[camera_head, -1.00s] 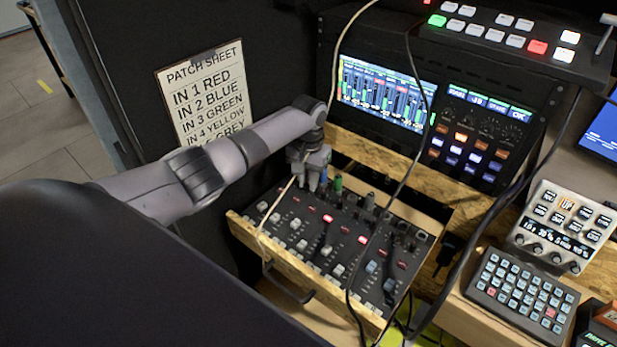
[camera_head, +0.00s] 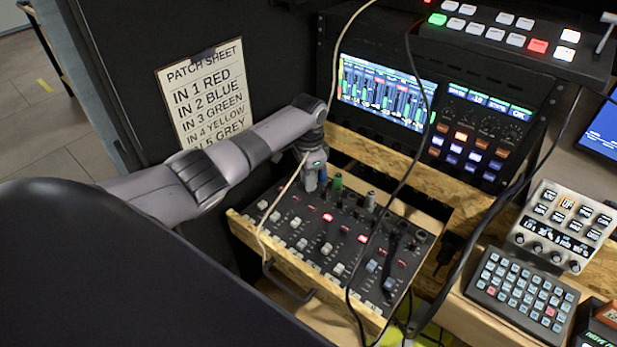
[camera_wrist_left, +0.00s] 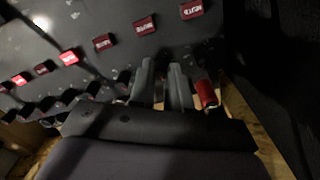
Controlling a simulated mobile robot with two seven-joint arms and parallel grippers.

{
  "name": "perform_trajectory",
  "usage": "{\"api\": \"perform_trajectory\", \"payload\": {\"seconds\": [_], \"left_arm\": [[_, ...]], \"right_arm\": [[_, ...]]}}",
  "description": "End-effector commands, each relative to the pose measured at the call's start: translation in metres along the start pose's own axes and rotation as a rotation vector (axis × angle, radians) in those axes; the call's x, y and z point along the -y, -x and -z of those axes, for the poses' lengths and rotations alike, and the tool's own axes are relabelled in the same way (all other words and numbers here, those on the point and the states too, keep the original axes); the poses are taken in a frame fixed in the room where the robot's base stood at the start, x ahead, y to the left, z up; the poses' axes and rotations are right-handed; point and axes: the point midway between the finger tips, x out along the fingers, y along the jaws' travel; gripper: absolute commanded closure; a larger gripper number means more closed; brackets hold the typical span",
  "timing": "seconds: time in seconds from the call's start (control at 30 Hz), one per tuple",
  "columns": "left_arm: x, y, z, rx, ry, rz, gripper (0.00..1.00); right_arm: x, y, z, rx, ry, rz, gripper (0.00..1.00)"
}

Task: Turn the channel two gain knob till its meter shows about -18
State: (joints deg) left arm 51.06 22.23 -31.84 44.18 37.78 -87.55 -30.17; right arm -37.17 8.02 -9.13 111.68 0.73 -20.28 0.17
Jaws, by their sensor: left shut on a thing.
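The mixer panel (camera_head: 316,247) sits in a wooden drawer, with knobs and plugs along its back row and lit red buttons. My left gripper (camera_head: 313,184) points down at the back row, just left of a green plug (camera_head: 337,182). In the left wrist view its fingers (camera_wrist_left: 166,88) are close together beside a red plug (camera_wrist_left: 206,93). They are shut on the channel two gain knob, which they hide. The meter screen (camera_head: 385,92) shows green and red bars; its numbers are too small to read. My right gripper is not in view.
A pale cable (camera_head: 284,190) hangs past my left wrist, and a dark cable (camera_head: 399,185) crosses the mixer. A patch sheet (camera_head: 205,95) is on the dark wall. A button switcher (camera_head: 500,35) stands above; a key pad (camera_head: 521,293) lies right.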

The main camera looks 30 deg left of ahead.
Motion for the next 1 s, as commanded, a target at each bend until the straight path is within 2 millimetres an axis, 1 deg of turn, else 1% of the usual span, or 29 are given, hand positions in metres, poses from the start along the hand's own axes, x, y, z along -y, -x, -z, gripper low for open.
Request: {"api": "perform_trajectory", "payload": {"seconds": [0.2, 0.6, 0.63, 0.67, 0.7, 1.0], "left_arm": [[0.0009, 0.0019, 0.0015, -0.006, -0.040, 0.003, 1.00], [0.0010, 0.0022, 0.0018, -0.007, -0.045, 0.003, 1.00], [0.0010, 0.0022, 0.0019, -0.007, -0.045, 0.003, 0.79], [0.0009, 0.0023, 0.0019, -0.008, -0.045, 0.003, 0.69], [0.0009, 0.0021, 0.0018, -0.007, -0.045, 0.003, 0.57], [0.0004, 0.0015, 0.0007, -0.003, -0.045, 0.001, 0.57]], "right_arm": [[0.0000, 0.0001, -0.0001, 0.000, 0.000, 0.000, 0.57], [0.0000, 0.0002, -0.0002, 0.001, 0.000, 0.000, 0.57], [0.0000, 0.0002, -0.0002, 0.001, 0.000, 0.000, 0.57], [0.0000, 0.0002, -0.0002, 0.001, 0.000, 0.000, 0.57], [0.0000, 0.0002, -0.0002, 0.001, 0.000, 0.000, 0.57], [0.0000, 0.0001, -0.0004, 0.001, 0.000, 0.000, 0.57]]}}
